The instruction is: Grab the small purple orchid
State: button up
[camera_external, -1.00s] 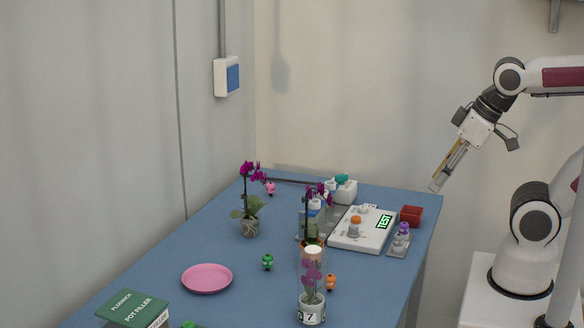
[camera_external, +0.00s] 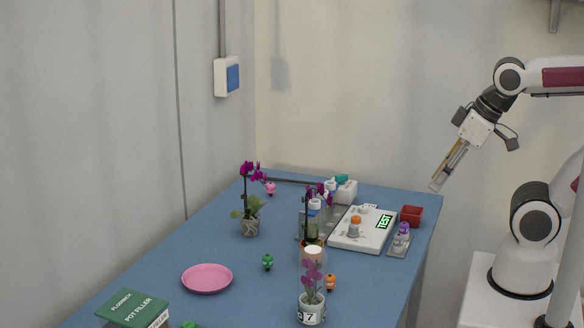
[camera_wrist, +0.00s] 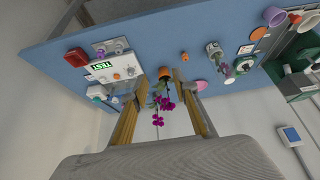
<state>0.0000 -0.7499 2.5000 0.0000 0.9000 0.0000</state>
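Three purple orchids stand on the blue table. The front one (camera_external: 312,275) is small, with paler purple flowers, in a white pot marked 7 (camera_external: 311,308). A darker magenta orchid (camera_external: 309,197) stands behind it in a terracotta pot (camera_external: 313,250); a third (camera_external: 250,172) stands further left in a clear pot (camera_external: 250,227). My gripper (camera_external: 436,186) is high beyond the table's right edge, away from all three. In the wrist view my gripper (camera_wrist: 163,115) is open and empty. Magenta flowers (camera_wrist: 166,103) show between its fingers, at a distance.
A white scale reading TEST (camera_external: 362,230), a red box (camera_external: 411,215) and small bottles (camera_external: 403,231) fill the right back of the table. A pink plate (camera_external: 207,278) lies left. Small green (camera_external: 267,262) and orange (camera_external: 330,282) figures stand near the orchids. A green box (camera_external: 135,308) is at front left.

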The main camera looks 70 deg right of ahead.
jog(key=shift+w, duration=0.1)
jog(key=w+d+t+h, duration=0.1)
jog(key=w+d+t, duration=0.2)
jog(key=w, duration=1)
jog(key=w+d+t, duration=0.2)
jog(key=w, duration=1.1)
jog(key=w+d+f+t, duration=0.2)
jog(key=w+f+t, duration=0.1)
jog(key=w+f, duration=0.2)
jog(key=w+d+f+m+t+y, duration=0.1)
jog(key=w+d+f+t, duration=0.2)
jog(key=w, duration=0.7)
jog(key=shift+w+d+f+m+t, duration=0.2)
jog(key=shift+w+f+m+t, duration=0.1)
jog(key=shift+f+t, duration=0.55)
jog(key=shift+f, duration=0.15)
jog(key=shift+w, duration=1.25)
